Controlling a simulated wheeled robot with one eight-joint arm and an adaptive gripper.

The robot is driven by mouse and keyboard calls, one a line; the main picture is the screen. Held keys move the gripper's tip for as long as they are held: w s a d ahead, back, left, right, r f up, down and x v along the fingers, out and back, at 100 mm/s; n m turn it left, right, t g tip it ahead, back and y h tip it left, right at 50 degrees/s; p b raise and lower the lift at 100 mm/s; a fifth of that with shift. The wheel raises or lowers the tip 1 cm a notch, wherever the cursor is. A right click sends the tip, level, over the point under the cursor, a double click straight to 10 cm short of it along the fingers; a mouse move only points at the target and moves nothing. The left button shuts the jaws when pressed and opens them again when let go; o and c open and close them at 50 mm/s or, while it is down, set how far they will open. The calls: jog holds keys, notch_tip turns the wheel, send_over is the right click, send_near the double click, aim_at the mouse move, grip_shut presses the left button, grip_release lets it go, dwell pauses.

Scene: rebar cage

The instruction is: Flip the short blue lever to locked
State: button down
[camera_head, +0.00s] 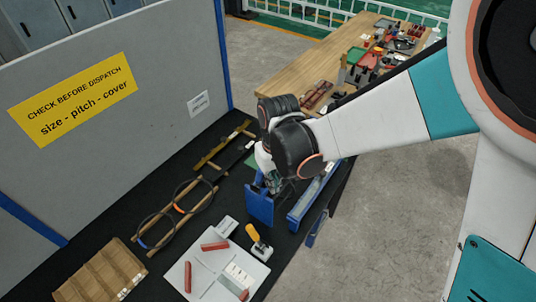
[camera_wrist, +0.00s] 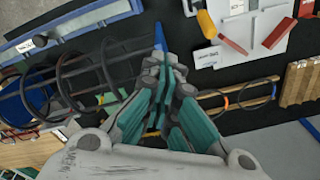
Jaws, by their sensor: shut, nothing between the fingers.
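A short narrow blue piece (camera_wrist: 160,38), which looks like the blue lever, stands just beyond my fingertips in the wrist view. I cannot tell whether they touch it or which position it is in. My gripper (camera_wrist: 163,72) is shut and empty, with its teal fingers together. Dark bars and rings of the rebar cage (camera_wrist: 98,72) lie left of the fingers. In the head view my wrist hangs over the blue fixture (camera_head: 260,207) and hides most of the cage and the lever. My gripper (camera_head: 271,184) shows only partly there.
A long blue-sided tray (camera_head: 308,203) lies right of the fixture. A yellow-handled clamp (camera_head: 252,234) and a white board (camera_head: 205,277) with red pieces are in front. A wooden rack with rings (camera_head: 178,212) and a slotted wooden tray (camera_head: 98,276) lie left. A grey partition (camera_head: 130,120) stands behind.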

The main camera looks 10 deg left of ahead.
jog(key=shift+w+a+r, duration=0.1)
jog(key=shift+w+a, duration=0.05)
jog(key=shift+a, duration=0.2)
jog(key=shift+w+a, duration=0.25)
jog(key=shift+a, duration=0.4)
jog(key=shift+w+a+b, duration=0.15)
jog(key=shift+a+b, duration=0.15)
notch_tip(320, 180, up, 6)
jog(key=d+p, duration=0.1)
jog(key=p, duration=0.2)
jog(key=shift+s+d, duration=0.35)
jog(key=shift+w, duration=0.1)
dwell(0.5)
